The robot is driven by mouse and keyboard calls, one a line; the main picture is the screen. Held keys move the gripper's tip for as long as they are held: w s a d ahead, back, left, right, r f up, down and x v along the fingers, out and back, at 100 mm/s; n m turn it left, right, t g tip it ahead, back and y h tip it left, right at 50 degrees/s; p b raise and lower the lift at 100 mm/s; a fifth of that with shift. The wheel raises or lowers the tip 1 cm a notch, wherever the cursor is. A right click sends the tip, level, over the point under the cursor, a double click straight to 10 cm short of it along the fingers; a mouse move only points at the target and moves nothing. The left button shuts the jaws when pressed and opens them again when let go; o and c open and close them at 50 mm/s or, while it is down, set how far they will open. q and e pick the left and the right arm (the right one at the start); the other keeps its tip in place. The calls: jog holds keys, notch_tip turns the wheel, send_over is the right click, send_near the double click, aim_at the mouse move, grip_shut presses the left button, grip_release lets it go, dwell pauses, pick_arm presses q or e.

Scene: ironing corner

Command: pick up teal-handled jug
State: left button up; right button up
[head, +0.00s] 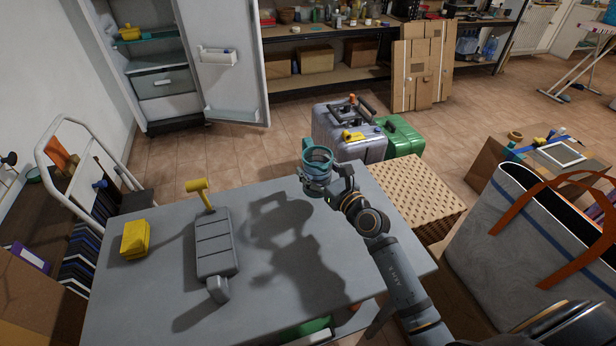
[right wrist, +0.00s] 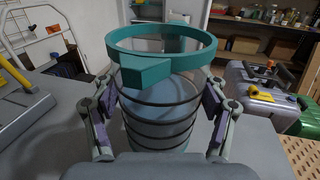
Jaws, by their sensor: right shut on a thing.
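The teal-handled jug (head: 317,158) is held in my right gripper (head: 320,182), near the far edge of the grey table in the head view. In the right wrist view the jug's bluish, see-through body with dark bands (right wrist: 158,115) stands between the two fingers of my right gripper (right wrist: 158,100). Its teal rim and blocky teal handle show above the fingers, and it looks upright. The jug appears raised, as its shadow falls on the table apart from it. My left gripper is in neither view.
The grey table (head: 330,278) bears a grey tool-like object (head: 215,245) with a yellow hammer-shaped piece (head: 199,190), and a yellow block (head: 135,238). A woven box (head: 412,200), suitcases (head: 347,128) and a large bag (head: 530,240) stand beyond and right. The table's middle is bare.

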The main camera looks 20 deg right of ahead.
aim_at(325, 154)
jog(key=r, duration=0.1)
jog(key=d+r, duration=0.1)
jog(key=d+r+p, duration=0.1)
jog(key=r, duration=0.1)
jog(key=shift+w+d, duration=0.25)
jog(key=shift+w, duration=0.1)
pick_arm(q)
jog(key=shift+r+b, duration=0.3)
jog(key=shift+b, duration=0.55)
pick_arm(e)
jog(key=w+d+r, duration=0.2)
jog(key=d+r, duration=0.1)
jog(key=d, duration=0.5)
jog(key=shift+w+d, duration=0.15)
jog(key=shift+d, duration=0.2)
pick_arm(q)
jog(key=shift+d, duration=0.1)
pick_arm(e)
jog(key=o, duration=0.8)
jog(key=shift+c, duration=0.2)
jog(key=c, duration=0.8)
jog(key=shift+o, duration=0.2)
